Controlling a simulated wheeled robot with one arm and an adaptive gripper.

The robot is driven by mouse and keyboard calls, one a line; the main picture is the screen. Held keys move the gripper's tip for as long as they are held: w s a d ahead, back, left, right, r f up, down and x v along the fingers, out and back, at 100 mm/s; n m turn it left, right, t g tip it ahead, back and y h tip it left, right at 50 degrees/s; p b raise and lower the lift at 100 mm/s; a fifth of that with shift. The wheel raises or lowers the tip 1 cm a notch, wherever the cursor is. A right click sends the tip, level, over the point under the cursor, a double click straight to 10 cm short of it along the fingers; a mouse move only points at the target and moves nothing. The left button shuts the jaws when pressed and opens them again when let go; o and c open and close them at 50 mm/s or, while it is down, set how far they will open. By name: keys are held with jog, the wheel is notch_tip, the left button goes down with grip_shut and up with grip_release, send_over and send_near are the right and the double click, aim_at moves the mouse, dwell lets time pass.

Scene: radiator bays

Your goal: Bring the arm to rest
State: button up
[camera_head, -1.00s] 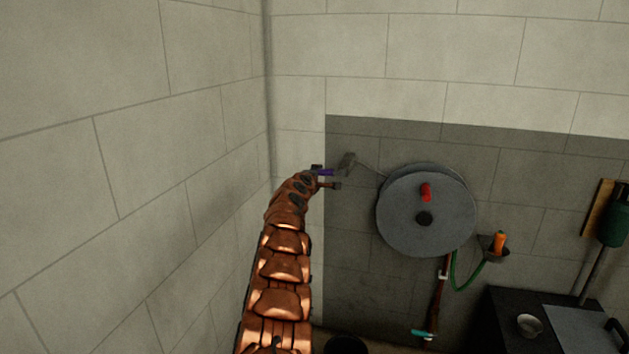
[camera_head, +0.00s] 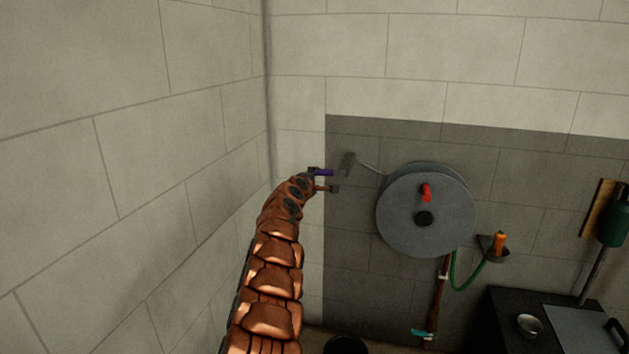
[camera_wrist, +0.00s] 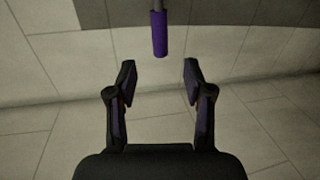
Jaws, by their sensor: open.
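My gripper (camera_head: 330,180) is at the end of my copper-coloured arm, left of the grey wheel on the wall. In the wrist view its two dark fingers (camera_wrist: 160,70) are spread wide with nothing between them. A purple handle (camera_wrist: 159,35) on a thin grey rod lies just beyond the fingertips, near the middle of the gap and apart from both fingers. In the head view a grey flat piece (camera_head: 347,163) shows just right of the gripper. A thin rod runs from it towards the wheel.
The grey wheel (camera_head: 412,218) with a red knob (camera_head: 426,192) is on the dark wall panel. A green hose (camera_head: 462,282) and an orange-handled item (camera_head: 499,241) are to its right. A dark bench holds a small bowl (camera_head: 529,325). A pale block wall (camera_head: 110,180) stands close on the left.

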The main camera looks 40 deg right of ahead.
dwell(0.3)
jog(key=w+a+f+m+y, duration=0.15)
jog(key=a+y, duration=0.25)
jog(key=a, duration=0.5)
jog(key=w+a+f+m+y, duration=0.1)
jog(key=w+a+f+y, duration=0.2)
jog(key=a, duration=0.6)
jog(key=s+a+r+g+y+p, duration=0.1)
jog(key=s+a+r+y, duration=0.15)
jog(key=a, duration=0.35)
jog(key=s+a+r+y, duration=0.1)
jog(key=s+a+y, duration=0.15)
jog(key=a, duration=0.45)
jog(key=s+a+r+g+y, duration=0.1)
jog(key=s+a+r+g, duration=0.2)
jog(key=s+a, duration=1)
jog(key=s+f+m+g, duration=0.2)
jog(key=s, duration=1.3)
jog(key=s+d+f+m+g+p, duration=0.1)
jog(key=s+f+m+g, duration=0.1)
jog(key=s, duration=1.4)
jog(key=s+d+f+m+g+p, duration=0.1)
jog(key=s+f+m+g, duration=0.1)
jog(key=s, duration=1.4)
jog(key=shift+d+f+g+h, duration=0.2)
jog(key=shift+f+g+h, duration=0.1)
jog(key=shift+f+g, duration=0.45)
